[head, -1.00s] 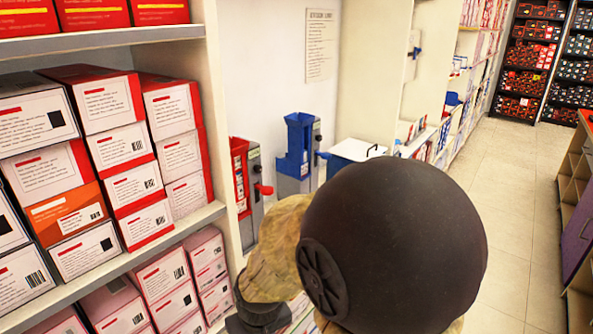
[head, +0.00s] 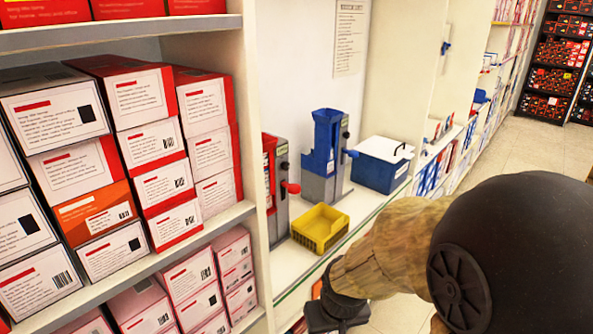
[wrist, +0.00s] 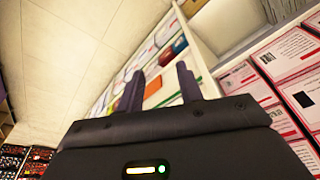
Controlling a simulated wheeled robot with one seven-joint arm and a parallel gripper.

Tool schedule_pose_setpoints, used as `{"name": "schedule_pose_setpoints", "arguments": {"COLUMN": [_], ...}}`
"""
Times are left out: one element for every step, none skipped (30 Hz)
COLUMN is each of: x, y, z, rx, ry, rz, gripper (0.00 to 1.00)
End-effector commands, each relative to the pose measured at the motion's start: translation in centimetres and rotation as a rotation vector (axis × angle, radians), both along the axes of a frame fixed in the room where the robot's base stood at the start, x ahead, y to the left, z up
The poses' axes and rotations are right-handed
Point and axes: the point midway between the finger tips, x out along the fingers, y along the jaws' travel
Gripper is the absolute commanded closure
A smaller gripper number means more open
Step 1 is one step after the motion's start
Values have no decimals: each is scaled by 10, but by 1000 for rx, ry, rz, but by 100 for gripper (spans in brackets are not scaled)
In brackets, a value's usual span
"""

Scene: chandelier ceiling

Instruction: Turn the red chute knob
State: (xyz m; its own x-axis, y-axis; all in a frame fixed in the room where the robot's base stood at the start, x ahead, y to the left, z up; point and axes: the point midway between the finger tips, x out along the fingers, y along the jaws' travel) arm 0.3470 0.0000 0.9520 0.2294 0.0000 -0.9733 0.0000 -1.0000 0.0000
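The red chute knob (head: 292,188) sticks out to the right from the lower part of a narrow red and grey chute unit (head: 279,215). The unit stands on a shelf at the left end of an alcove. A yellow open bin (head: 318,230) sits on the shelf just in front of it. My gripper (wrist: 160,88) shows in the wrist view with its two dark fingers apart and nothing between them. The wrist view shows neither the knob nor the chute unit. In the head view my arm covers the lower right, below and right of the knob, and the fingers are not visible.
A blue chute unit (head: 322,145) and a blue box with a white lid (head: 381,165) stand right of the red unit. Shelves of red and white boxes (head: 62,172) fill the left. Tiled floor (head: 545,150) is open at the right.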

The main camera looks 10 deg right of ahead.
Motion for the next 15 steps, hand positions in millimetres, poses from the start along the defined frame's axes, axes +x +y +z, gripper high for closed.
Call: {"name": "schedule_pose_setpoints", "arguments": {"x": [0, 0, 0, 1, 3, 7, 11, 17, 27, 36, 48, 64, 78, 92, 112], "y": [0, 0, 0, 0, -1, -3, -5, -7, -11, -16, -20, -28, -34, -40, -48], "z": [0, 0, 0, 0, 0, 1, 2, 3, 5, 6, 9, 12, 16, 20, 27], "rx": [0, 0, 0, -1, -1, -4, -7, -11, -17, -23, -27, -34, -38, -41, -41], "ry": [0, 0, 0, -3, -8, -19, -32, -51, -81, -109, -145, -198, -243, -291, -358], "rz": [0, 0, 0, -1, -2, -6, -11, -15, -24, -30, -40, -52, -59, -67, -74], "gripper": [64, 64, 56, 55, 55, 55, 55, 55, 55, 55, 55, 55, 55, 55, 55]}}
